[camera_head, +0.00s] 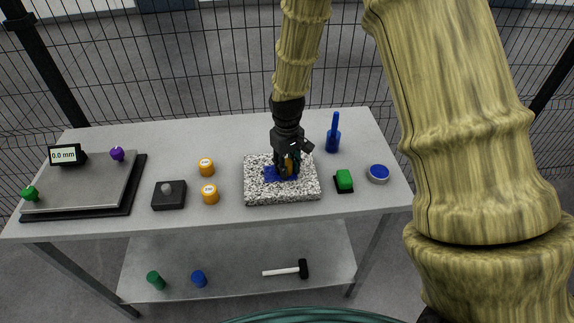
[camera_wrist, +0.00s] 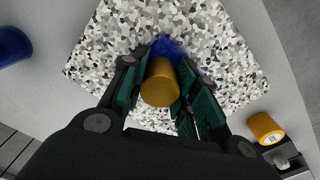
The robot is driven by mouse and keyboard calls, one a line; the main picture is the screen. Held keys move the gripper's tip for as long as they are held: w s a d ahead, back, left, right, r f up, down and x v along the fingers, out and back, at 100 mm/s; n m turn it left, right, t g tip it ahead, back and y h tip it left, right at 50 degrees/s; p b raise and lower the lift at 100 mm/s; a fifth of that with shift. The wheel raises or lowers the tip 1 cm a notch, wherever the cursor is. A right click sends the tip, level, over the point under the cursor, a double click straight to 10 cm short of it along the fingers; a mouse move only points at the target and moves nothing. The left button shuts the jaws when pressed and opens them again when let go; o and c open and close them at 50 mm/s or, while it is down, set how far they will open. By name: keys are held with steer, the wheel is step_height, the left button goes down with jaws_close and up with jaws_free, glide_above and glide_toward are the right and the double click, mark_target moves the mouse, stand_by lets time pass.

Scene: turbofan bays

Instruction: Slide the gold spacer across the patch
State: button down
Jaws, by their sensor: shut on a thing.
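My gripper (camera_head: 288,171) points down over the speckled granite block (camera_head: 255,190). It is shut on a gold spacer (camera_wrist: 162,84), a short cylinder seen between the two green-padded fingers in the wrist view. In the head view the spacer (camera_head: 289,166) is partly hidden by the fingers. The blue patch (camera_head: 270,175) lies on top of the block, under and around the spacer. In the wrist view the patch (camera_wrist: 170,46) shows just beyond the spacer. I cannot tell whether the spacer touches the block.
Two more gold cylinders (camera_head: 207,167) and a black box with a grey knob (camera_head: 168,195) stand left of the block. A grey plate (camera_head: 85,182) with a 0.0 mm display (camera_head: 66,155) is far left.

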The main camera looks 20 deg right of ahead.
steer(key=shift+s+d, duration=0.25)
steer(key=shift+d, duration=0.65)
steer(key=c, duration=1)
jaws_free()
steer(key=o, duration=0.4)
steer(key=shift+r+p, duration=0.1)
steer(key=shift+p, duration=0.25)
step_height(320, 180, up, 7)
steer(key=p, duration=0.5)
